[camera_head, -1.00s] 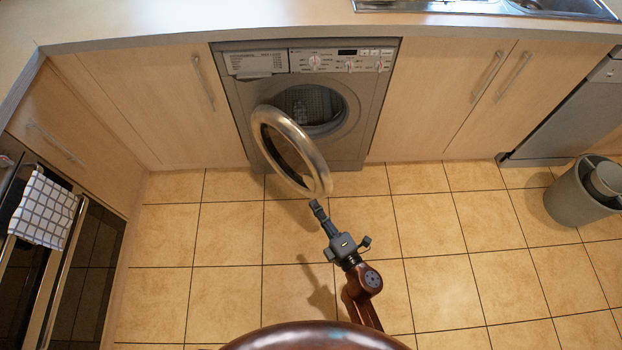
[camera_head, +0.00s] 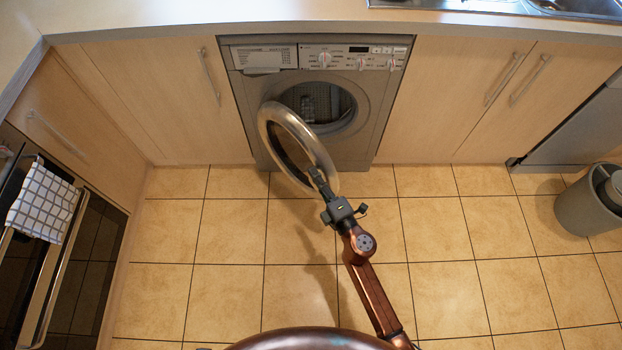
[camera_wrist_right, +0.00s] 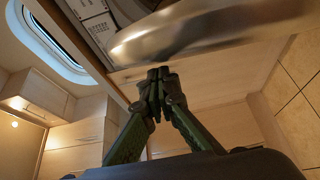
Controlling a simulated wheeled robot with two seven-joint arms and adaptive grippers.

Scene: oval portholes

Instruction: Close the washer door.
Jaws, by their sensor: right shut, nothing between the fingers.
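The grey washer (camera_head: 385,105) stands under the counter, its round drum opening (camera_head: 318,106) uncovered. Its round, metal-rimmed door (camera_head: 275,112) is open, swung out toward me and hinged on the left. My right gripper (camera_head: 317,175) is shut and empty, its fingertips at the lower right part of the door rim. In the head view they overlap the rim; I cannot tell whether they touch. In the right wrist view the closed fingers (camera_wrist_right: 158,75) are just below the blurred door rim (camera_wrist_right: 200,32). My left gripper is not in view.
Wooden cabinets flank the washer. An oven with a checked towel (camera_head: 42,203) on its handle is at the left. A grey bin (camera_head: 590,200) stands at the right. The tiled floor (camera_head: 450,235) between them is clear.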

